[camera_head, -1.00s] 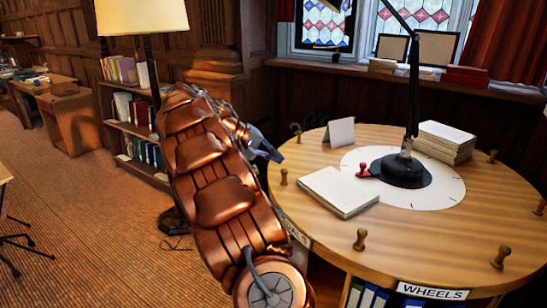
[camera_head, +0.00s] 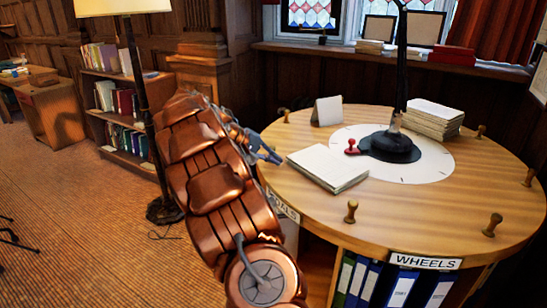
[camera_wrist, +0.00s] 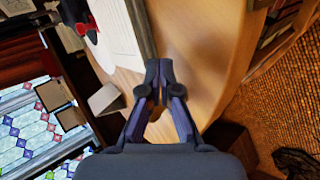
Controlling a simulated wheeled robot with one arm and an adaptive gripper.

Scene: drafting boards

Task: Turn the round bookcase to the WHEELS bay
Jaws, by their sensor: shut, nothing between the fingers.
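The round bookcase (camera_head: 450,190) has a wooden top with several upright pegs around its rim. A WHEELS label (camera_head: 425,261) sits on the front edge, right of centre, above a bay of binders (camera_head: 370,283). Another label (camera_head: 284,208), partly hidden by my arm, ends in "ALS". A red marker (camera_head: 352,148) lies on the white dial beside the black lamp base. My gripper (camera_head: 275,157) is shut and empty at the left rim; in the wrist view its fingertips (camera_wrist: 160,68) meet over the top. Whether it touches a peg, I cannot tell.
A floor lamp (camera_head: 135,80) and low bookshelf (camera_head: 125,118) stand at left.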

